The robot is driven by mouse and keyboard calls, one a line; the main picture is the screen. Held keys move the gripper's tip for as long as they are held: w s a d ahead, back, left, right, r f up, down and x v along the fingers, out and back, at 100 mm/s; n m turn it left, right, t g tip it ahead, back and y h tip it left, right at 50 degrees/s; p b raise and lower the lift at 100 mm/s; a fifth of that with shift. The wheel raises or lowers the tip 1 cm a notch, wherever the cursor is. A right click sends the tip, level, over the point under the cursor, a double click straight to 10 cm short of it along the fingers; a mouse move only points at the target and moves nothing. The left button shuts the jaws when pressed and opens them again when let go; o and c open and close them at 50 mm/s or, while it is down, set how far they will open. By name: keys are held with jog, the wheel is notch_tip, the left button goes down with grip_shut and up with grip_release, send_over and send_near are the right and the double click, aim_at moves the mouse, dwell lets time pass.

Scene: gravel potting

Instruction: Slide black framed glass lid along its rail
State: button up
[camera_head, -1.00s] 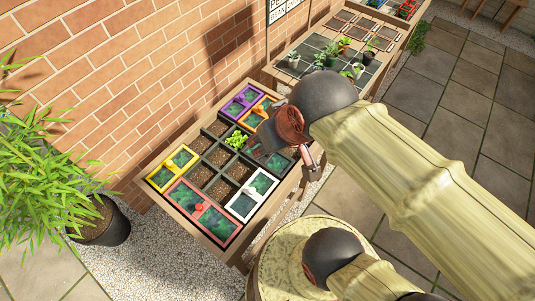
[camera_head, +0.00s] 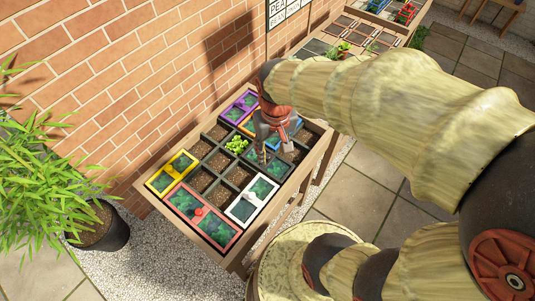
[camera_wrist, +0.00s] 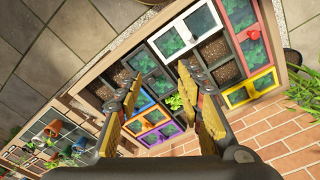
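The black framed glass lid (camera_wrist: 151,73) lies in the planter grid, its two green panes showing between my finger pads in the wrist view. In the head view the lid (camera_head: 268,164) is partly hidden by my gripper (camera_head: 274,150), which hangs down over its upper end. In the wrist view my gripper (camera_wrist: 160,78) is open, fingers wide apart, with nothing held. Whether a fingertip touches the lid, I cannot tell. The lid's handle does not show clearly.
Around it lie a white lid (camera_head: 252,198), a red lid (camera_head: 203,215), a yellow lid (camera_head: 172,172), a purple lid (camera_head: 238,108) and a blue lid (camera_wrist: 139,103). A leafy green plant (camera_head: 236,145) grows beside it. Open soil cells show nearby. The brick wall (camera_head: 120,90) stands behind.

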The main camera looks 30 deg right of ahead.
jog(key=w+d+f+m+g, duration=0.1)
jog(key=w+d+f+m, duration=0.15)
jog(key=f, duration=0.45)
jog(key=w+d+f+m+g, duration=0.1)
jog(key=w+d+f+m, duration=0.1)
jog(key=w+f, duration=0.35)
jog(key=m, duration=0.1)
send_over(267, 156)
jog(key=shift+s+d+f+t, duration=0.1)
jog(key=shift+f+t, duration=0.3)
jog(key=shift+f, duration=0.45)
jog(key=shift+m, duration=0.45)
jog(key=shift+f, duration=0.3)
notch_tip(267, 156, down, 7)
jog(key=shift+b, duration=1.05)
jog(key=c, duration=0.3)
grip_shut()
jog(key=shift+w, duration=0.2)
